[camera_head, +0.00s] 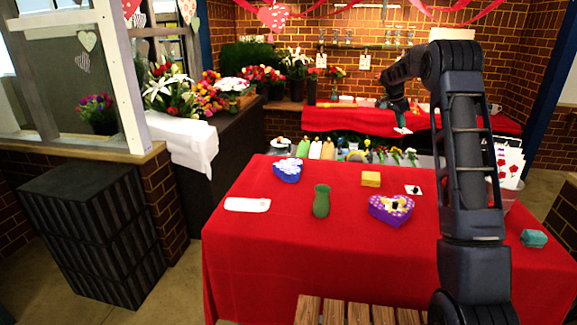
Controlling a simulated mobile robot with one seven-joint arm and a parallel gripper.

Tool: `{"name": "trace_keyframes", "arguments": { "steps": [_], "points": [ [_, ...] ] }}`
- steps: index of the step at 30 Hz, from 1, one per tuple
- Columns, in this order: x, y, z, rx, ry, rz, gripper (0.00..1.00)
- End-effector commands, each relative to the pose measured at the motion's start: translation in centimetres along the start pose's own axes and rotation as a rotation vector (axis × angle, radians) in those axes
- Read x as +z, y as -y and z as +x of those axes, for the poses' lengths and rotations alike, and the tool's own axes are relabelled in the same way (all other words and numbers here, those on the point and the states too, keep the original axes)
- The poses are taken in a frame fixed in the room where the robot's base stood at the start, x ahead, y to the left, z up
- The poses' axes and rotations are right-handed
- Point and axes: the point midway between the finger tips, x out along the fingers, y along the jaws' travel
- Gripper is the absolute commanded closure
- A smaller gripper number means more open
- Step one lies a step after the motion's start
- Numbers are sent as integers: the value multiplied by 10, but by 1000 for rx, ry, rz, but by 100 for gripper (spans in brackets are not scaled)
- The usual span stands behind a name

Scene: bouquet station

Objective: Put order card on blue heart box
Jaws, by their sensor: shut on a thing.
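The blue heart box (287,170) lies at the back left of the red-covered table, with a whitish pattern on its lid. My gripper (401,123) is raised, up and to the right of the box in the picture, in front of the back counter. It is shut on a small pale flat thing that looks like the order card (403,131), hanging at its tip clear of the box. Its print is too small to read.
The red table (270,265) bears a purple heart box (391,208), a green vase (321,201), a yellow block (371,179), a white tag (247,204), a small white square (413,190) and a teal item (533,238). Flowers stand behind. The front left is clear.

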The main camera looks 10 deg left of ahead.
Motion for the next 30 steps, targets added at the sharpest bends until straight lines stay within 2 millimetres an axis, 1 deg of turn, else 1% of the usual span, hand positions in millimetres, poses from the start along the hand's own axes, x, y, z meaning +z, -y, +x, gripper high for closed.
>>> {"name": "trace_keyframes", "arguments": {
  "steps": [1,5,6,11,12,14,15,22,26,27,29,30],
  "points": [
    [20,11,-10,-19,2,-45,100],
    [68,33,-33,-66,5,-162,100],
    [83,39,-40,-80,6,-198,100],
    [143,60,-69,-136,7,-339,100],
    [158,65,-77,-150,7,-376,100],
    [182,71,-88,-172,7,-429,100],
    [197,75,-95,-186,7,-463,100],
    [287,88,-138,-266,4,-664,100],
    [339,90,-164,-314,1,-777,100],
    [355,90,-172,-328,0,-811,100],
    [378,90,-183,-348,-3,-861,100],
    [392,89,-190,-362,-4,-893,100]
  ]
}}
